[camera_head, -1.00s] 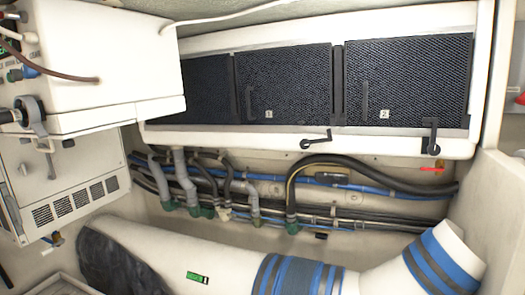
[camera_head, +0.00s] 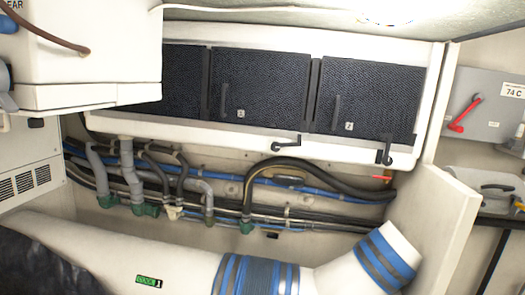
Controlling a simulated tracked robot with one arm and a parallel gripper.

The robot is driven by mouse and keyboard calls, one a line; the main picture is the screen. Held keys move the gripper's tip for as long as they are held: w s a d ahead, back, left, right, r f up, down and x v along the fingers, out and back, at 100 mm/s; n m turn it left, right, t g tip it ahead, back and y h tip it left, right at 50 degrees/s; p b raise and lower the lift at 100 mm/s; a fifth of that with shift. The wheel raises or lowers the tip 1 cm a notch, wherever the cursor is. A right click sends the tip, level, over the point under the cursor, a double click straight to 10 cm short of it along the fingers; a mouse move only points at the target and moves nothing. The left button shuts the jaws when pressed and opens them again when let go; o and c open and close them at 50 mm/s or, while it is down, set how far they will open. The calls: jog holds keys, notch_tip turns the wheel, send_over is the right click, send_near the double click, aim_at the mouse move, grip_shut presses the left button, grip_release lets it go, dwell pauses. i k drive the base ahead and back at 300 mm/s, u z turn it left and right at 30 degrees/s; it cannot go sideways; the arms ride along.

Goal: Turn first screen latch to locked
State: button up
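The first screen (camera_head: 262,88) is a dark mesh panel marked 1 in the white cabinet on the back wall. Its black latch (camera_head: 286,143) sits on the frame below its right part, with the handle lying nearly level and pointing right. The second screen (camera_head: 372,95), marked 2, is to its right. Its black latch (camera_head: 387,152) has its handle hanging down. Both screens look closed. My gripper does not show in the view.
A white box (camera_head: 85,55) covers the upper left and hides part of another mesh panel. Hoses and pipes (camera_head: 180,180) run under the cabinet. A large white duct (camera_head: 130,255) with blue bands lies below. A grey panel with a red handle (camera_head: 465,112) is at right.

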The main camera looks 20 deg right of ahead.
aim_at(276, 147)
jog(key=u, duration=0.05)
jog(key=i, duration=1.5)
jog(key=z, duration=0.05)
